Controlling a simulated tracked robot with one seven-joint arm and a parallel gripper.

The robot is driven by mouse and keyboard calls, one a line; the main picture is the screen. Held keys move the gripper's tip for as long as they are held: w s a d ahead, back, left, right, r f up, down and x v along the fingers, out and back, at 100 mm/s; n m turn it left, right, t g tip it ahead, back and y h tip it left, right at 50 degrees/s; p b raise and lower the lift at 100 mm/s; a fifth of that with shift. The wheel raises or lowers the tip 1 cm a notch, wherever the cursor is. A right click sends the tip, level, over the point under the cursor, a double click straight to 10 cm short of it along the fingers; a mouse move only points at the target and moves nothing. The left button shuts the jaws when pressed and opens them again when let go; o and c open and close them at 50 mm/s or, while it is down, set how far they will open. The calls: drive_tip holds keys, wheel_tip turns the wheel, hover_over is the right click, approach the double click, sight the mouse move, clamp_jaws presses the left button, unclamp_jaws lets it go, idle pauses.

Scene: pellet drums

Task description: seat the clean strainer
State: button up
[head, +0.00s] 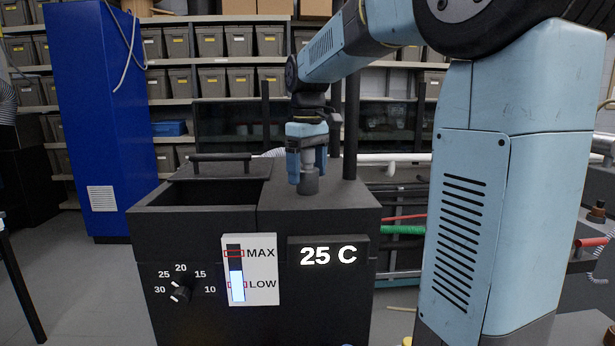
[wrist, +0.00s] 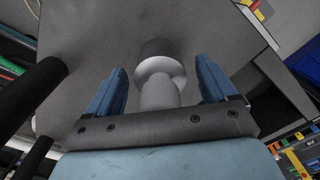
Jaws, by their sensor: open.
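A light grey strainer (head: 307,164) with a round flange stands upright in a dark collar (head: 308,184) on the flat right part of the dark machine's top. In the wrist view the strainer (wrist: 159,90) sits between my fingers, its flange against the dark collar (wrist: 160,47). My gripper (head: 307,160) points down over it, open, with blue fingers on either side. In the wrist view my gripper (wrist: 160,85) shows a clear gap on both sides of the strainer. The strainer's lower end is hidden inside the collar. I cannot tell from its surface whether it is clean.
The dark machine (head: 240,315) has an open tank at left, its handled lid (head: 221,168) behind. Its front carries a dial (head: 181,293), a MAX/LOW gauge (head: 250,270) and a 25 C display (head: 328,254). A black post (head: 351,120) rises close behind my gripper. A blue cabinet (head: 100,110) stands left.

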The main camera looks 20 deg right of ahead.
drive_tip(key=c, duration=1.2)
